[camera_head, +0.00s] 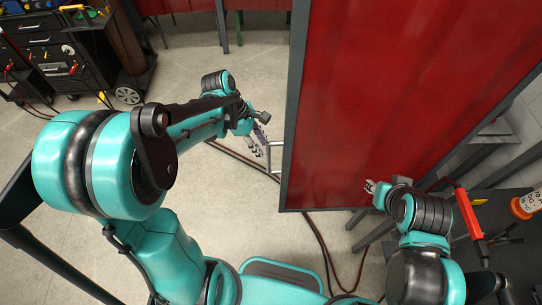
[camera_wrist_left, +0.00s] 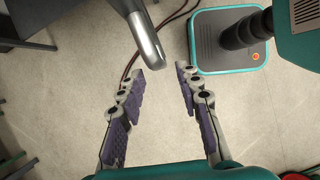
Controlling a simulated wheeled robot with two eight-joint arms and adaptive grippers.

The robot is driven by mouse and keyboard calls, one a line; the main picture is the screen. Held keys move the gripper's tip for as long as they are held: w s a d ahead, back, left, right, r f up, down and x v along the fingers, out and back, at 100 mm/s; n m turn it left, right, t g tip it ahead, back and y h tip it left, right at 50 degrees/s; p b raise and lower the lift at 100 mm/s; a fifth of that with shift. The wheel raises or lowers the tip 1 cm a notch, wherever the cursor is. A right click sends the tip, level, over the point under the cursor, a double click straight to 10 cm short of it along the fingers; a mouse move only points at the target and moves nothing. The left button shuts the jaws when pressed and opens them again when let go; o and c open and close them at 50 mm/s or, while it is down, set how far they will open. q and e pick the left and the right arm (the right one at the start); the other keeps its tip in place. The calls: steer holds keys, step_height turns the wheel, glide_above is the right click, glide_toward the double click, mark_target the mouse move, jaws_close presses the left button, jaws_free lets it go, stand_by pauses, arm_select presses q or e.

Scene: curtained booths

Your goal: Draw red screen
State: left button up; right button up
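The red screen (camera_head: 400,90) is a large translucent red panel in a dark grey frame, standing right of centre in the head view. A pale metal handle (camera_head: 274,158) sticks out from its left edge. My left gripper (camera_head: 264,140) is beside this handle, open and empty. In the left wrist view, the two purple-padded fingers (camera_wrist_left: 164,74) are spread, and the rounded end of a grey metal bar (camera_wrist_left: 146,38), likely the handle, lies just beyond the tips, not gripped. My right gripper (camera_head: 371,187) is small in front of the screen's lower part; its fingers are too small to judge.
A dark table with a red-handled tool (camera_head: 467,213) and an orange bottle (camera_head: 526,205) stands at the right. A black tool cart (camera_head: 60,50) is at the upper left. Dark red hoses (camera_head: 325,250) run over the floor below the screen. Floor left of the screen is mostly clear.

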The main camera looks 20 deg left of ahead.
arm_select(q)
steer(key=b, duration=0.1)
glide_above(269, 170)
steer(key=f, duration=0.6)
steer(key=shift+w+a, duration=0.15)
steer(key=shift+w, duration=0.25)
steer(key=shift+r, duration=0.1)
jaws_close()
